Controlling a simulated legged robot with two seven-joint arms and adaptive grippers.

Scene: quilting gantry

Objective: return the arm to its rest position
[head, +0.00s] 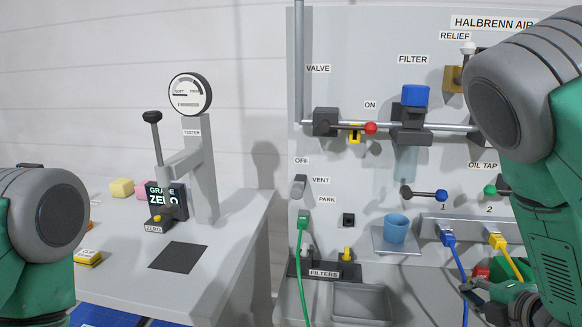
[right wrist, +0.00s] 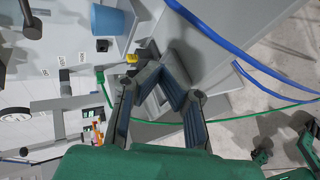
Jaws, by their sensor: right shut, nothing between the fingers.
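My right arm (head: 545,150) comes in from the right as a large green link with a grey joint, in front of the panel. My right gripper (head: 468,287) is low at the right, partly hidden behind the forearm. In the right wrist view its dark fingers (right wrist: 165,80) are shut, with nothing between them. My left arm (head: 40,230) shows only as a green and grey link at the left edge; its gripper is out of the picture.
The grey panel (head: 345,40) carries a blue-capped filter (head: 415,96), a red-knobbed valve (head: 370,128) and a blue cup (head: 396,228). A tester (head: 200,170) stands on the left table.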

